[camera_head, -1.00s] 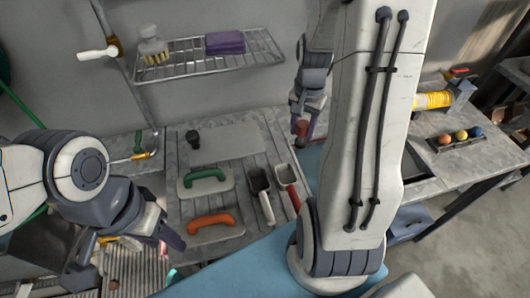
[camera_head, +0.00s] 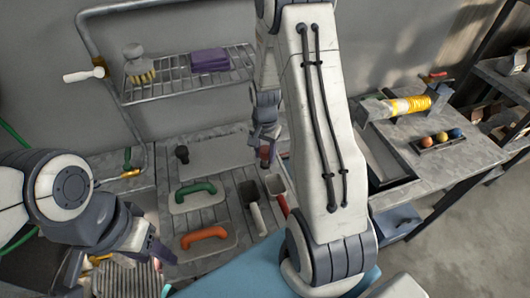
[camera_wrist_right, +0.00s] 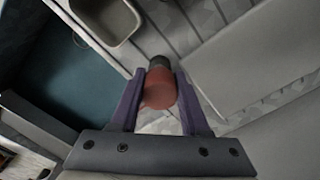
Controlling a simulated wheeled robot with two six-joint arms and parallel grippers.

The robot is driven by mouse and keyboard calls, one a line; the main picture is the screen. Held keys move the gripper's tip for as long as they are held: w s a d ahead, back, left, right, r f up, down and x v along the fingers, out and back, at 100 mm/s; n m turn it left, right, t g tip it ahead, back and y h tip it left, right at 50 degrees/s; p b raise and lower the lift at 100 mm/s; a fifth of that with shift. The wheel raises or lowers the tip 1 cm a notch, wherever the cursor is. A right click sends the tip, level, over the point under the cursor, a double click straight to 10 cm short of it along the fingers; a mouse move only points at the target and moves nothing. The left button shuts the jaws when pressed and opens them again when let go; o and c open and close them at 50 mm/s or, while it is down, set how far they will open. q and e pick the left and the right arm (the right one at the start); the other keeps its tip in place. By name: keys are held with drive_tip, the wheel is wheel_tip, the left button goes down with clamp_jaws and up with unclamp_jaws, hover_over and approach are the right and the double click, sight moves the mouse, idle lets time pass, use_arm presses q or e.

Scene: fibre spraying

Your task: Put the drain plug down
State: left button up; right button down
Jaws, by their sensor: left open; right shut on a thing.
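My right gripper (camera_wrist_right: 158,95) is shut on a red, rounded piece with a dark end, which I take to be the drain plug (camera_wrist_right: 160,88). In the head view the red plug (camera_head: 265,153) hangs below my right gripper (camera_head: 264,140), over the right end of the grooved worktop (camera_head: 220,218), near the scoops. I cannot tell whether it touches the surface. My left gripper (camera_head: 155,254) is open and empty at the lower left, near a ribbed sink area.
A green-handled float (camera_head: 196,190), an orange-handled float (camera_head: 204,236), a dark scoop (camera_head: 249,193), a red-handled scoop (camera_head: 276,187) and a black knob (camera_head: 182,153) occupy the worktop. A wire shelf (camera_head: 175,88) is above. A side bench (camera_head: 470,153) stands right.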

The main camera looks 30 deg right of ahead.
drive_tip(key=shift+f, duration=0.1)
drive_tip(key=shift+c, duration=2)
unclamp_jaws()
wheel_tip(320, 180, up, 12)
drive_tip(key=b, duration=0.1)
drive_tip(key=s+a+r+n, duration=0.2)
drive_tip(key=s+a+n, duration=0.15)
drive_tip(key=a, duration=0.45)
drive_tip(key=s+a+r+n, duration=0.2)
drive_tip(key=a+n, duration=0.3)
drive_tip(key=a, duration=0.3)
drive_tip(key=s+a+n, duration=0.4)
drive_tip(key=s+n, duration=0.1)
drive_tip(key=s, duration=0.2)
drive_tip(key=s+a+n+y, duration=0.1)
drive_tip(key=s+a+n, duration=0.4)
drive_tip(key=s, duration=0.3)
drive_tip(key=shift+s+a+r+n, duration=0.15)
drive_tip(key=shift+r+n, duration=0.2)
drive_tip(key=shift+n, duration=0.1)
